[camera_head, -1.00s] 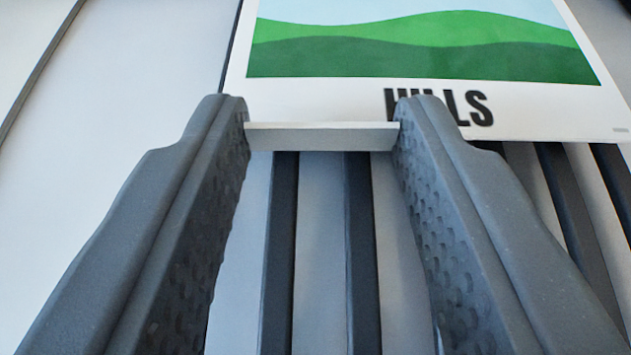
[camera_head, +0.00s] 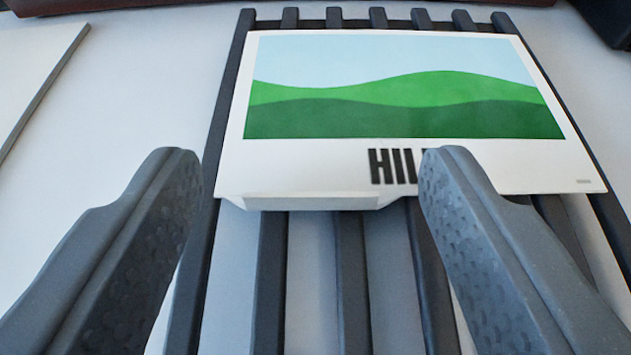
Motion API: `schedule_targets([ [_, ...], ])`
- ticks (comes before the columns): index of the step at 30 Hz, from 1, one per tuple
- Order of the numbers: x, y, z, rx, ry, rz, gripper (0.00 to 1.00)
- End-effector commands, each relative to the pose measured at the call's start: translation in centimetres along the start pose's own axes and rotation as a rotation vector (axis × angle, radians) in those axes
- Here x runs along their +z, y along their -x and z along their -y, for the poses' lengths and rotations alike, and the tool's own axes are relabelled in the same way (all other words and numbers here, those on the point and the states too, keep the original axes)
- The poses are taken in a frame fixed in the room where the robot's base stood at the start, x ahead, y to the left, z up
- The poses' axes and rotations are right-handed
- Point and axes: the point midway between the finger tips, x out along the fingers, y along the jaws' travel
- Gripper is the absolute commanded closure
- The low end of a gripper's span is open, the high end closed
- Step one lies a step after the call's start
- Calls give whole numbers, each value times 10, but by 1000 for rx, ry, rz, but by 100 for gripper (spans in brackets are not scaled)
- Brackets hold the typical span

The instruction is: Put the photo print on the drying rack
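The photo print (camera_head: 400,110) shows green hills under a pale blue sky, with a white border and black lettering partly hidden by my right finger. It lies on the dark slats of the drying rack (camera_head: 350,285). A pale tab (camera_head: 312,202) stands at the print's near edge. My gripper (camera_head: 310,175) is open, its two grey fingers on either side of the tab, with a gap on both sides. Nothing is between the fingertips except the tab beyond them.
A pale flat board (camera_head: 35,65) with a grey edge lies at the left. A dark object (camera_head: 608,18) stands at the top right corner, and a dark brown edge (camera_head: 90,5) runs along the top left.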

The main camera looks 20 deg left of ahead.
Motion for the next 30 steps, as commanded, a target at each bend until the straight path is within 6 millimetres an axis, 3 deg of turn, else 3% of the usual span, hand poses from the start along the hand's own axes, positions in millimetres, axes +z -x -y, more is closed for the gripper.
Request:
schedule_targets([
  [1,13,-1,0,-1,2,23,42],
  [4,14,-1,0,-1,3,26,42],
  [11,1,5,1,-1,2,23,42],
  [30,-7,103,1,-2,2,12,42],
])
